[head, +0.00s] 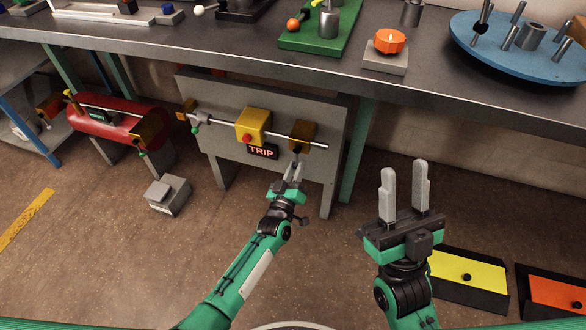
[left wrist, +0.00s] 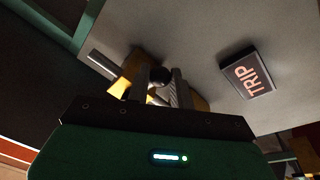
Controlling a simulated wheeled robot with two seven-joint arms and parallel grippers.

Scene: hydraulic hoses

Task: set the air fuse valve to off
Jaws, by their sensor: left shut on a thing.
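A grey upright panel (head: 227,148) under the bench carries a horizontal metal pipe (head: 225,126). On the pipe sit a yellow box (head: 258,119) with a red button (head: 246,138) and a brass valve block (head: 303,131) to its right. A lit TRIP sign (head: 262,152) is below the yellow box; it also shows in the left wrist view (left wrist: 247,81). My left gripper (head: 294,170) is just below the brass block, shut on the valve's handle, whose dark round knob (left wrist: 160,75) shows between the fingers. My right gripper (head: 404,178) is open and empty, fingers up.
A second small valve with a green handle (head: 195,129) is at the pipe's left end. A red tank (head: 112,121) stands further left, and a grey box (head: 167,195) lies on the floor. The bench edge (head: 330,79) overhangs the panel.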

